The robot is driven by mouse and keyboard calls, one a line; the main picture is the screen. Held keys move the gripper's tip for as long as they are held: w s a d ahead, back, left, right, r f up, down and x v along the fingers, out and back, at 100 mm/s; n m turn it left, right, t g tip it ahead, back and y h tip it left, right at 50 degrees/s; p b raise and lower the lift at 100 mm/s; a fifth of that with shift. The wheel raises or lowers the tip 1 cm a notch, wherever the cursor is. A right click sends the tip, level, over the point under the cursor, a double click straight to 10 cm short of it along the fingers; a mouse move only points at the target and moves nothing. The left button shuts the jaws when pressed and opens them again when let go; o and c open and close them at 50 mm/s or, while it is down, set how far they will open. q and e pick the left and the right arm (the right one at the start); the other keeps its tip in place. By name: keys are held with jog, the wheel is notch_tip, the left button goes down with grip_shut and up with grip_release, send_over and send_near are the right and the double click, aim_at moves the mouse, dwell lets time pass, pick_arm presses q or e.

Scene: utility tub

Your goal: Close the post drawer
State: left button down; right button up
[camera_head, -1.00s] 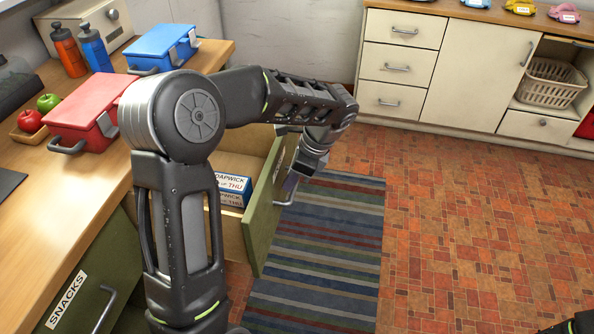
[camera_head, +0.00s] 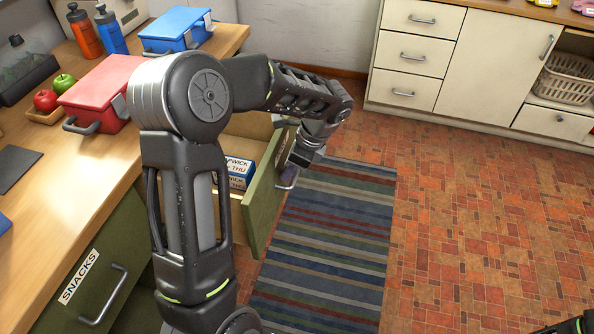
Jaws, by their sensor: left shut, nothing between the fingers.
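The open drawer, with a green front (camera_head: 260,212) and a pale wooden inside, sticks out from under the wooden counter. Its front has a metal bar handle (camera_head: 288,180). Its label is mostly hidden by my left gripper, so I cannot read it. My right gripper is out of view; only a bit of that arm shows at the bottom right.
A green drawer labelled SNACKS (camera_head: 80,278) is shut at the lower left. The counter (camera_head: 75,185) holds a red box (camera_head: 100,92), a blue box (camera_head: 172,35), bottles and apples. A striped rug (camera_head: 335,230) covers the floor before the drawer. White cabinets (camera_head: 480,75) stand beyond clear tiles.

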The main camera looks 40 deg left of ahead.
pick_arm(q)
jog(key=s+a+p, duration=0.3)
jog(key=s+a, duration=0.1)
jog(key=a, duration=0.9)
jog(key=s+a+p, duration=0.3)
jog(key=s+a, duration=0.2)
jog(key=a, duration=0.8)
jog(key=shift+s+r, duration=0.1)
jog(key=shift+r, duration=0.05)
jog(key=p+v, duration=0.7)
jog(key=v, duration=0.3)
jog(key=shift+d+p, duration=0.25)
jog(key=shift+p, duration=0.1)
jog(key=shift+w, duration=0.2)
